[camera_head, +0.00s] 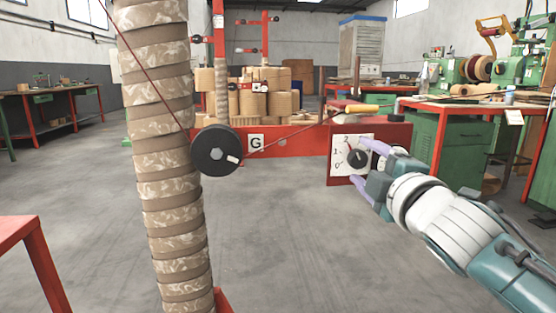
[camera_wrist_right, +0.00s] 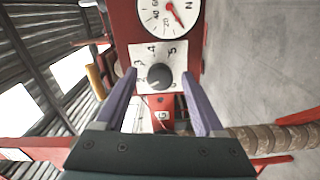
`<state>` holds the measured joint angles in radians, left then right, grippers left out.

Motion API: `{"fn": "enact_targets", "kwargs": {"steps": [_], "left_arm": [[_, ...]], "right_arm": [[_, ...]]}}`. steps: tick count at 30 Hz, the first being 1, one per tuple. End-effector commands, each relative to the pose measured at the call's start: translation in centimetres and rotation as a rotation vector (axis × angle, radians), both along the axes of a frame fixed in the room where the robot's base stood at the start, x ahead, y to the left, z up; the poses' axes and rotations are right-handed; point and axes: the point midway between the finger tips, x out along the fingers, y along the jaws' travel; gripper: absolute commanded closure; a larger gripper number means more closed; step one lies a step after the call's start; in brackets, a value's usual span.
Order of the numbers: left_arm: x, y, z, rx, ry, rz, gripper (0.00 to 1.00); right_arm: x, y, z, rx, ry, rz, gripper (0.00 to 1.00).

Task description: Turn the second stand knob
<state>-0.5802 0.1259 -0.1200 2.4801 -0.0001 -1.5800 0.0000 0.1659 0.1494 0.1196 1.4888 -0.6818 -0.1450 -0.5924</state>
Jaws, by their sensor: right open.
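The stand knob (camera_head: 357,157) is a dark round knob on a white numbered plate (camera_head: 339,150) fixed to a red box. In the right wrist view the knob (camera_wrist_right: 159,76) sits on its plate (camera_wrist_right: 143,54), ahead of and between my two purple fingers. My right gripper (camera_head: 361,166) is open in front of the plate, and it also shows in the right wrist view (camera_wrist_right: 160,88). I cannot tell whether a finger touches the knob. Part of the plate is hidden behind the gripper in the head view. My left gripper is not in view.
A tall wrapped coil column (camera_head: 165,150) stands left of centre with a black disc (camera_head: 216,150) beside it. A round dial (camera_wrist_right: 168,18) is above the knob plate in the wrist view. A green cabinet (camera_head: 462,148) stands at right. The middle floor is clear.

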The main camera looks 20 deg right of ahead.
Motion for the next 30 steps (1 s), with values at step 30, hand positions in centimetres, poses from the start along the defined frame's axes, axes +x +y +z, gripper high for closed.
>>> {"fn": "enact_targets", "kwargs": {"steps": [30], "left_arm": [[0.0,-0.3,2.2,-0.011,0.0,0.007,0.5]], "right_arm": [[-9.7,2.3,0.0,0.0,0.0,0.0,0.3]]}}
